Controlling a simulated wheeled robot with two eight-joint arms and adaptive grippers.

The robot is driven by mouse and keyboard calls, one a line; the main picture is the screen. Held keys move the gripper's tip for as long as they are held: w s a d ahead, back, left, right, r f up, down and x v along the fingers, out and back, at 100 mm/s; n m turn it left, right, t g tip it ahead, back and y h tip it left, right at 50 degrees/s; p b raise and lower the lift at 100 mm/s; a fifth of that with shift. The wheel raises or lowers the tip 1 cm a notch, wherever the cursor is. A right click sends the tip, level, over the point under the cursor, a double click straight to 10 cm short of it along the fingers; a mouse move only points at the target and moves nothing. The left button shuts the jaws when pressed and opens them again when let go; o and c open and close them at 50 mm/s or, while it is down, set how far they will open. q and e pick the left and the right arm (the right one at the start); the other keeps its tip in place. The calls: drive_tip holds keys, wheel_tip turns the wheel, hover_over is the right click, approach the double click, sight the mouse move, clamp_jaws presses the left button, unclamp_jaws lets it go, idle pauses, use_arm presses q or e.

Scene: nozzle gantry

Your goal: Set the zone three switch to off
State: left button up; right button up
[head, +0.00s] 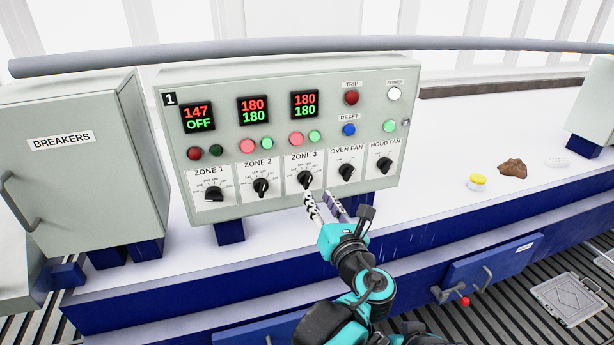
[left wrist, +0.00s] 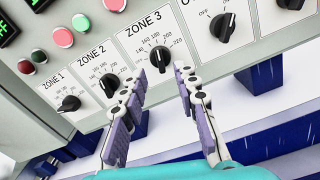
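The zone 3 switch (head: 304,180) is a black knob on a white dial plate in the lower middle of the grey control panel (head: 232,210). The display above it (head: 304,104) reads 180 in red over 180 in green. My left gripper (head: 324,202) is just below and in front of this knob, with its two fingers apart and nothing between them. In the left wrist view the zone 3 knob (left wrist: 160,58) shows just beyond the gap of the open left gripper (left wrist: 160,88). Its pointer appears to point roughly upward. My right gripper is not in view.
The zone 2 knob (head: 261,187) and oven fan knob (head: 346,172) flank the zone 3 knob closely. A breaker box (head: 75,165) stands at left, and a grey rail (head: 300,52) crosses behind. A yellow-topped item (head: 477,182) and brown lump (head: 512,168) lie on the white surface at right.

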sight(309, 182)
use_arm(q)
drive_tip(key=p+x, duration=0.1)
drive_tip(key=x, duration=0.5)
drive_tip(key=shift+w+a, duration=0.15)
drive_tip(key=shift+w, duration=0.2)
drive_tip(key=shift+s, duration=0.15)
clamp_jaws()
